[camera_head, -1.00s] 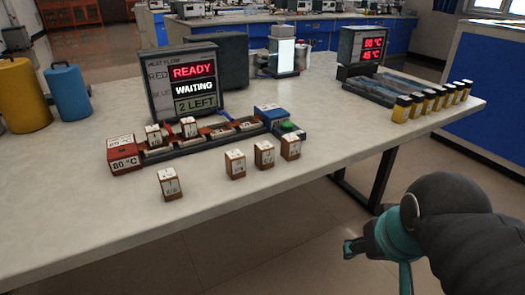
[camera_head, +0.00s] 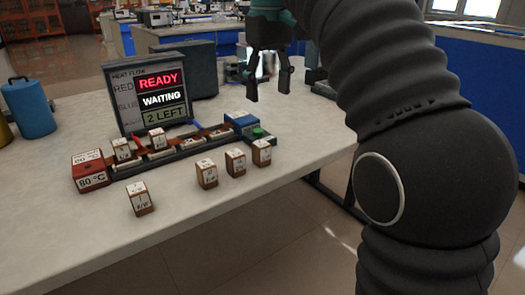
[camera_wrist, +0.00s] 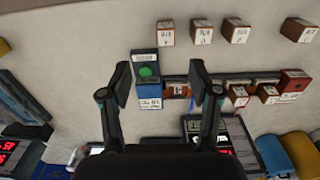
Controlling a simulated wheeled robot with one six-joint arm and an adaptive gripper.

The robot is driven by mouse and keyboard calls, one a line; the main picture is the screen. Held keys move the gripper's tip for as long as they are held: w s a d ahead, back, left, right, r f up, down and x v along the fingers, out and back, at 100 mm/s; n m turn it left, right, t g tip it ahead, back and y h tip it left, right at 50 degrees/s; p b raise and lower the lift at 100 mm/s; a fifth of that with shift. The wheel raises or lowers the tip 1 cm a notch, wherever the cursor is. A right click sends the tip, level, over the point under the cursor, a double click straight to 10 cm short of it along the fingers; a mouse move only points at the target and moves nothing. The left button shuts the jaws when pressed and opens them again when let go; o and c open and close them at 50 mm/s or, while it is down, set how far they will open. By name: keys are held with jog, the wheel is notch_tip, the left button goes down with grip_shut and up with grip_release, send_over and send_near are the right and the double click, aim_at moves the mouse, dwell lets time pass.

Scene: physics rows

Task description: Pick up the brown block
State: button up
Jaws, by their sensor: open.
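Several brown blocks with white, printed labels are in view. In the head view, one block (camera_head: 140,199) stands alone at the front left of the table, and three more, a left one (camera_head: 207,174), a middle one (camera_head: 235,162) and a right one (camera_head: 262,153), stand in a row. Two others, one left (camera_head: 122,151) and one right (camera_head: 157,140), sit at the rail. I cannot tell which one the task names. My gripper (camera_head: 268,92) is open and empty, above the table behind the row. In the wrist view its fingers (camera_wrist: 160,72) are apart, with no block between them.
A READY/WAITING display (camera_head: 158,93) stands behind. The table front (camera_head: 75,235) is clear.

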aim_at(261, 143)
jog(key=f, duration=0.8)
jog(key=shift+w+a, duration=0.2)
jog(key=shift+a, duration=0.15)
jog(key=shift+w+a+f+b, duration=0.1)
jog(key=shift+f+b, duration=0.1)
jog(key=shift+f, duration=0.7)
jog(key=shift+s+a+f+b, duration=0.1)
jog(key=shift+a+f+b, duration=0.1)
jog(key=shift+f, duration=0.7)
jog(key=shift+w+a+f+b, duration=0.1)
jog(key=shift+f+b, duration=0.1)
jog(key=shift+f, duration=0.7)
grip_shut()
